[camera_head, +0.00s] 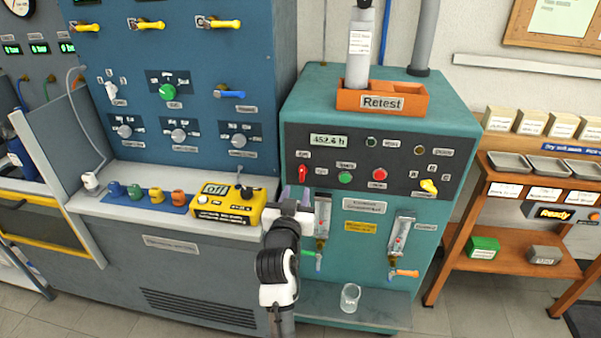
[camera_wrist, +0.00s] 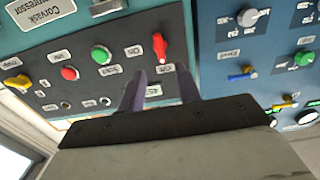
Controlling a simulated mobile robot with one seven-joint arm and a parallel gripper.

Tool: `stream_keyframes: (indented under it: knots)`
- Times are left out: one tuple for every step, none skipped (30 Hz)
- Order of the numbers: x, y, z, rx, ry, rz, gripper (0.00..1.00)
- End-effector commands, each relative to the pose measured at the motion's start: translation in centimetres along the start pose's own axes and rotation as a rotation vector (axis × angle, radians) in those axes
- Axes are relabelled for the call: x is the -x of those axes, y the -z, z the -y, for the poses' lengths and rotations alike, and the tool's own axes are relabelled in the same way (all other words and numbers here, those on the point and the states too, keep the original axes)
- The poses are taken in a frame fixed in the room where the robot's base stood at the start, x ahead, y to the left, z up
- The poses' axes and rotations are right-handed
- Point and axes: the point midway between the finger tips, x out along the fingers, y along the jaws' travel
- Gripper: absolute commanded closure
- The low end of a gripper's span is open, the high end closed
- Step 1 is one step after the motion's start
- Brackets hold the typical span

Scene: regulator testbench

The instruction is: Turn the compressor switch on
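The compressor is a teal cabinet (camera_head: 450,112) with a dark control panel. Its red switch (camera_head: 303,174) sits at the panel's left end with its handle roughly upright; small labels beside it are hard to read. In the wrist view, which looks upside down, the red switch (camera_wrist: 160,48) is just beyond the fingertips, roughly in line with the gap. My gripper (camera_head: 296,196) is in front of the cabinet, just below the switch. In the wrist view my gripper (camera_wrist: 163,82) is open, its two purple fingers apart with nothing between them. I see no clear contact with the switch.
A green button (camera_head: 345,177), a red button (camera_head: 379,174) and a yellow knob (camera_head: 429,186) share the panel. A yellow meter (camera_head: 228,205) stands on the bench left of my gripper. Gauge tubes (camera_head: 401,237) and a glass beaker (camera_head: 350,297) are lower right.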

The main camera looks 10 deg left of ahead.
Motion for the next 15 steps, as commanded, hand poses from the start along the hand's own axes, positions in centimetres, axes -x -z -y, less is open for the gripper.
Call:
stream_keyframes:
  knots:
    - [-1.2, 0.5, 0.0, -0.001, -0.002, 0.000, 0.66]
    - [-1.9, 0.4, 0.0, -0.001, -0.001, 0.001, 0.66]
    - [-2.7, 0.4, 0.0, -0.001, -0.001, 0.000, 0.66]
    - [-3.3, 0.4, 0.0, -0.002, -0.001, 0.000, 0.66]
    - [-3.8, 0.4, 0.0, -0.001, 0.000, 0.000, 0.66]
    - [-4.5, 0.4, 0.0, -0.002, 0.000, 0.000, 0.66]
    - [-4.9, 0.4, 0.0, -0.002, 0.000, 0.000, 0.66]
    - [-5.3, 0.3, 0.0, -0.001, 0.000, 0.000, 0.66]
    - [-5.8, 0.3, 0.0, -0.001, 0.001, -0.001, 0.66]
    - [-6.2, 0.3, 0.0, -0.001, 0.001, 0.000, 0.66]
    - [-6.4, 0.2, 0.0, -0.001, 0.001, -0.001, 0.66]
    - [-6.7, 0.2, 0.1, 0.000, 0.001, -0.001, 0.66]
    - [-6.9, 0.2, 0.1, 0.000, 0.002, -0.001, 0.66]
    - [-7.1, 0.2, 0.1, 0.000, 0.002, -0.002, 0.66]
    - [-7.2, 0.2, 0.1, 0.000, 0.002, -0.002, 0.66]
